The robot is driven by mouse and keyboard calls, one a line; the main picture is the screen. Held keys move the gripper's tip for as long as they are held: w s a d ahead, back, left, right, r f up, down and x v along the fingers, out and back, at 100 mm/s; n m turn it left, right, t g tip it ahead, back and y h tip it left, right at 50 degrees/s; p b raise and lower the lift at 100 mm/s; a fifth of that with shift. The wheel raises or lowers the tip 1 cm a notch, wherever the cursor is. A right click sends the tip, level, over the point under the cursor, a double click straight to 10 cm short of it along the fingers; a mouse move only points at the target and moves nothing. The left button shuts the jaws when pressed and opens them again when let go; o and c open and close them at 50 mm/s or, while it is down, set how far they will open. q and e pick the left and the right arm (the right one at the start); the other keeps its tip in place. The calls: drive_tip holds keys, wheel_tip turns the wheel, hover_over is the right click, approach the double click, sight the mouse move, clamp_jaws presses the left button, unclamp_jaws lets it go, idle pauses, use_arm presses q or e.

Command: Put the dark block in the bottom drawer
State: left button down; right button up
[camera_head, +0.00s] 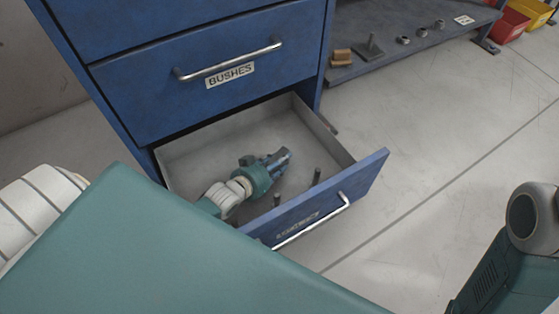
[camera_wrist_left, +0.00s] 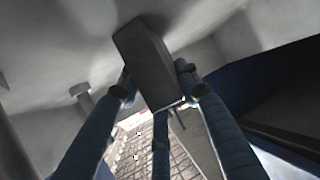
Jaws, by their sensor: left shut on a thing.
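The bottom drawer (camera_head: 318,127) is pulled open under the blue cabinet, with grey inner walls and a blue front. My left gripper (camera_head: 283,157) reaches down inside it, near the middle. In the left wrist view, the fingers of my left gripper (camera_wrist_left: 155,92) are shut on the dark block (camera_wrist_left: 146,58), a dark grey box shape. The block is tilted in that view, and the drawer's grey surfaces lie around it. Whether it touches the drawer floor I cannot tell. In the head view the gripper mostly hides the block. My right gripper is out of view.
Dark upright pegs (camera_head: 316,176) stand inside the drawer near its front. A closed drawer labelled BUSHES (camera_head: 230,75) is above. A low grey shelf (camera_head: 385,52) at the back holds a brown block (camera_head: 341,57) and small metal parts.

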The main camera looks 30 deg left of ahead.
use_arm(q)
drive_tip(key=shift+w+r, duration=0.15)
drive_tip(key=shift+r, duration=0.1)
drive_tip(key=c, duration=1.2)
unclamp_jaws()
drive_tip(key=shift+s+f, duration=0.2)
drive_tip(key=shift+f, duration=0.1)
